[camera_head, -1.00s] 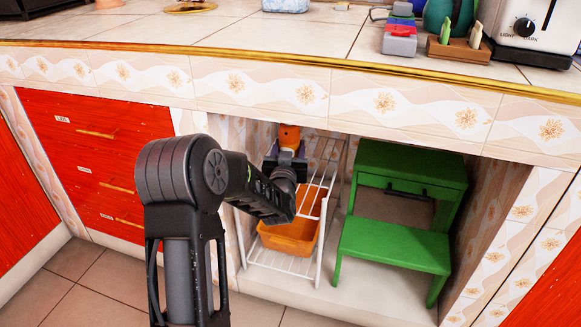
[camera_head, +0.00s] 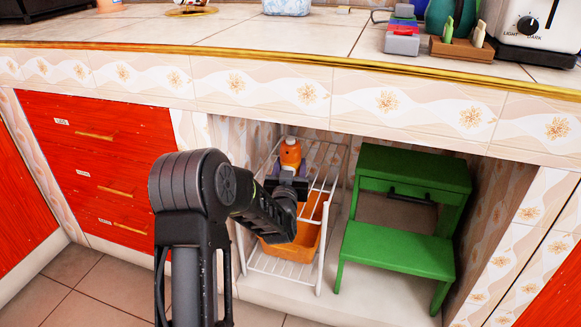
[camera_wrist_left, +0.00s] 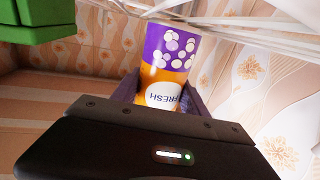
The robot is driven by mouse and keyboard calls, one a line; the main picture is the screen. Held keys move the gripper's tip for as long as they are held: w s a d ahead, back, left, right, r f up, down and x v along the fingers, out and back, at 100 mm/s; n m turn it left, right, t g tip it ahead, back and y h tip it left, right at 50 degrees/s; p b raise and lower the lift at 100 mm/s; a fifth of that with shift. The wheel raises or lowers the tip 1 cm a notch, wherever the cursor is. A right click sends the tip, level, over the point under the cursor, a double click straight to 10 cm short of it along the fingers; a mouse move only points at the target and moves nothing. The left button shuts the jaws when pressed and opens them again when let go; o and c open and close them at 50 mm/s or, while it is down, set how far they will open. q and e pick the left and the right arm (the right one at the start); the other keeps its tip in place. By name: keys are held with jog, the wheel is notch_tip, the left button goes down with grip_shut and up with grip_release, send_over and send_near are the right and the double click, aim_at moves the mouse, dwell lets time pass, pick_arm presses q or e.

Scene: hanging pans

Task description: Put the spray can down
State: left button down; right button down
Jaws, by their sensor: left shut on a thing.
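The spray can (camera_head: 291,154) is orange at its top in the head view. My left gripper (camera_head: 288,182) is shut on the can inside the alcove under the counter. It holds the can at the white wire rack (camera_head: 268,268); the can's base is hidden behind the gripper, so contact with a shelf cannot be told. The gripper also shows in the left wrist view (camera_wrist_left: 160,98). My right gripper is not in view.
An orange bin (camera_head: 300,248) sits low in the rack. A green step stool (camera_head: 405,245) stands right of the rack. The tiled counter edge (camera_head: 290,97) overhangs the alcove. Red drawers (camera_head: 95,160) are at the left.

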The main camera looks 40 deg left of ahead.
pick_arm(q)
jog(key=c, duration=0.6)
grip_release()
jog(key=shift+f, duration=0.15)
jog(key=shift+s+d+r, duration=0.15)
jog(key=shift+s+r, duration=0.1)
jog(key=p+v, duration=0.3)
jog(key=v, duration=0.7)
jog(key=shift+s+d, duration=0.1)
jog(key=shift+d, duration=0.05)
jog(key=shift+s+d+f, duration=0.1)
jog(key=shift+s+d, duration=0.15)
jog(key=shift+s, duration=0.25)
